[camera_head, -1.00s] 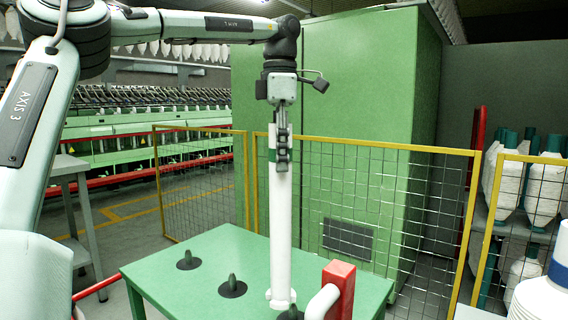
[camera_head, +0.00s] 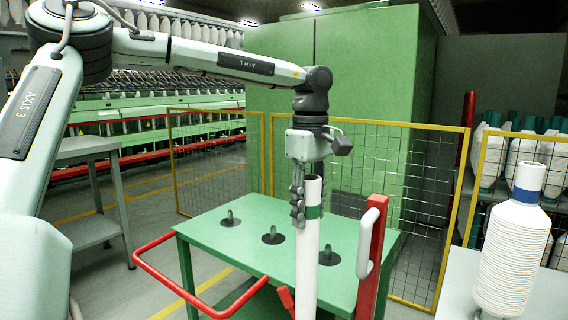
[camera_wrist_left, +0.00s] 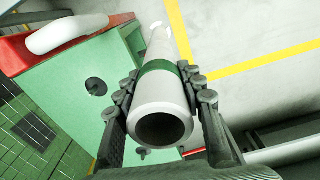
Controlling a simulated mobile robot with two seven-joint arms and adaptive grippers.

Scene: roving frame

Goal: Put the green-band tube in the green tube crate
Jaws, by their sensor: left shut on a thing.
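The green-band tube (camera_head: 308,262) is a long white tube with a green band near its top. It stands about upright in the head view, and its lower end is out of that view. My left gripper (camera_head: 299,205) is shut on the tube near the band. In the left wrist view I look down on the tube's open top (camera_wrist_left: 162,128), with the green band (camera_wrist_left: 160,67) between the fingers of my gripper (camera_wrist_left: 160,95). There the tube's far end lies over pale floor, beside the green table. I cannot make out a green tube crate. My right gripper is not in view.
A green table (camera_head: 215,262) with three bare pegs stands behind the tube. A red post with a white handle (camera_head: 367,240) and a red rail (camera_head: 150,268) are close by. A wound blue-band tube (camera_head: 512,245) stands at the right. Yellow-framed mesh fencing (camera_head: 365,165) is behind.

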